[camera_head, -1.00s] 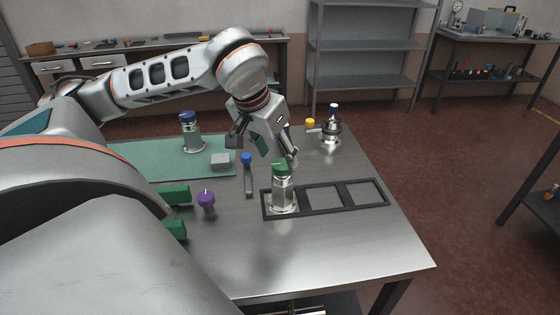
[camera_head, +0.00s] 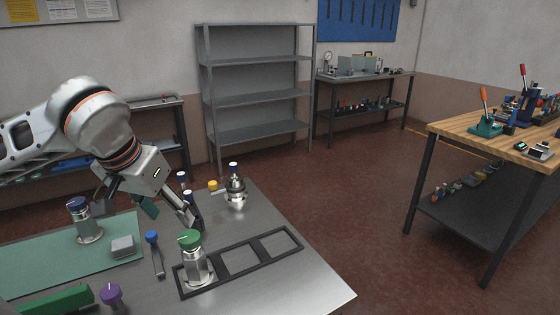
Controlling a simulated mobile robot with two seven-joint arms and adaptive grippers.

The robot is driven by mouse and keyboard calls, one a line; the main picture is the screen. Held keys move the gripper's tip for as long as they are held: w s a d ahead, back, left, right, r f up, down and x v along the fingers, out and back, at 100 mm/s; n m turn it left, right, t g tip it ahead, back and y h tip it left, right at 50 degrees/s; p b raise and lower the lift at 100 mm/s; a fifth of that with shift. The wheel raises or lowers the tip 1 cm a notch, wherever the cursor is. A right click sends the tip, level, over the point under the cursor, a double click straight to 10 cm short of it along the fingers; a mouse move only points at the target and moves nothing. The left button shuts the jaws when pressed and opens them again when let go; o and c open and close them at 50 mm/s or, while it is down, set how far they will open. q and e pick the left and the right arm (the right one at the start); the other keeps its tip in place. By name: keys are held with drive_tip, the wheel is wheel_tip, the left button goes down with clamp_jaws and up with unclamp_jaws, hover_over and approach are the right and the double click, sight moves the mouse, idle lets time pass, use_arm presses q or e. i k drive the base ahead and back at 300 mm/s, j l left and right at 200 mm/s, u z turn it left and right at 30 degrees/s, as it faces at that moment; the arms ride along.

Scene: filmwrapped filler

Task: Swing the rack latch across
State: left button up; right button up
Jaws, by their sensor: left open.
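A black rack frame (camera_head: 211,286) with three openings lies on the metal table. A metal canister with a green cap (camera_head: 190,240) stands upright in its left opening; the other two openings are empty. A slim grey lever with a blue knob (camera_head: 152,237) is left of the canister. I cannot tell for sure which part is the rack latch. My left gripper (camera_head: 149,211) is open and empty, its fingers spread above the table behind the lever and canister. Its right fingertip overlaps the view just behind the green cap; contact is unclear. My right gripper is not in view.
A blue-capped canister (camera_head: 88,231) and a grey block (camera_head: 122,246) are on the green mat (camera_head: 60,262). A purple knob (camera_head: 111,294) is at the front left. A metal vessel (camera_head: 236,193) stands behind the rack. The table's right front is clear.

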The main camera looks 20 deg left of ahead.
sight(152, 237)
drive_tip(key=k, duration=1)
